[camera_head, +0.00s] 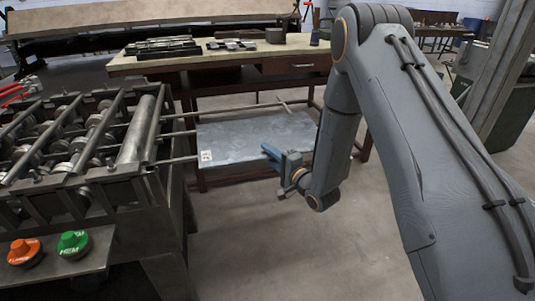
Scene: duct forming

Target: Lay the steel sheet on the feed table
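The steel sheet (245,139) is a flat grey rectangle with a small white label at its front left corner. It is roughly level over the rails of the feed table (178,134), which reach out from the forming machine, and it hides parts of them. I cannot tell whether it rests on them or is just above. My gripper (270,153), with blue fingers, is at the sheet's front edge, right of its middle. The view does not show whether the fingers are shut on the edge.
The roll forming machine (85,145) stands at the left, with an orange button (24,251) and a green button (73,243) on its front. A workbench (225,62) with metal parts stands behind the sheet. The floor in front is clear.

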